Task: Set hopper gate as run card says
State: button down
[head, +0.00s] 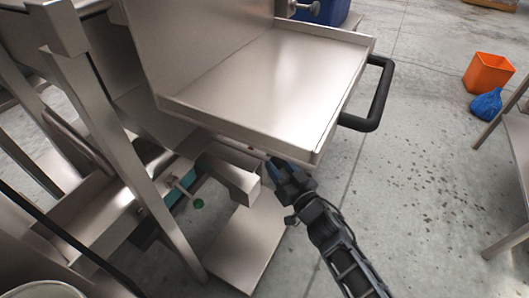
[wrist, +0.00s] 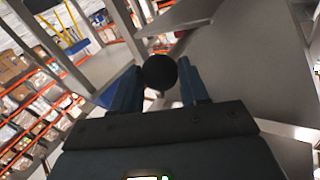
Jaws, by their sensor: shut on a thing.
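My gripper (head: 284,174) is under the front edge of a steel tray in the head view, and the tray partly hides its tips. In the wrist view a round black knob (wrist: 160,72) sits between the two blue fingers, and my gripper is shut on it. The steel hopper body (head: 195,40) rises behind the tray. What the knob joins to is hidden, so the gate's position cannot be told. No readable run card shows in either view.
The steel tray (head: 275,85) has a black handle (head: 372,98) at its right.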

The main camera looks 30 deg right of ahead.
jog(key=shift+s+d+f, duration=0.1)
jog(key=shift+s+d, duration=0.5)
jog(key=shift+s, duration=0.15)
jog(key=c, duration=0.6)
grip_release()
jog(key=shift+s+d+p, duration=0.15)
jog(key=shift+s+p, duration=0.3)
jog(key=shift+s, duration=3.5)
